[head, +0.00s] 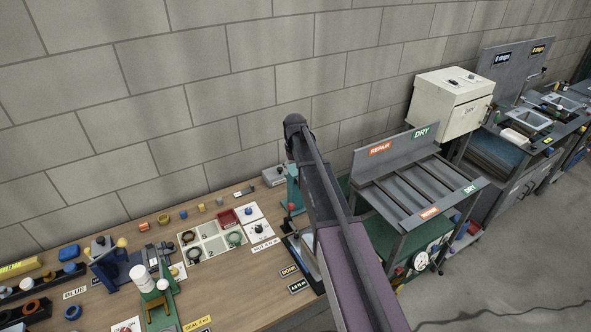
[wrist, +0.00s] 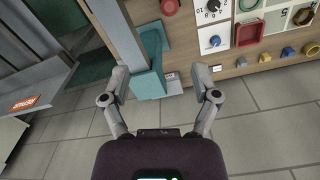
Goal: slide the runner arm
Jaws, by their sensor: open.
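My gripper (wrist: 160,74) is open in the wrist view, with its two fingers spread and nothing between them. A teal upright part (wrist: 148,82) at the bench's edge appears just beyond and between the fingertips; I cannot tell whether they touch it. A red knob (wrist: 170,7) shows above it. In the head view, a teal post (head: 293,188) with a red knob (head: 291,206) stands at the bench's right end, partly behind my arm. No part is clearly marked as the runner arm, so I cannot tell which it is. My gripper is hidden in the head view.
The wooden bench (head: 235,275) carries a tray with numbered cells (head: 209,252), a red bin (head: 228,218) and a green fixture (head: 160,310). A grey rack (head: 392,192) with REPAIR and DRY signs stands right of my arm. Open floor (head: 500,280) lies at the lower right.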

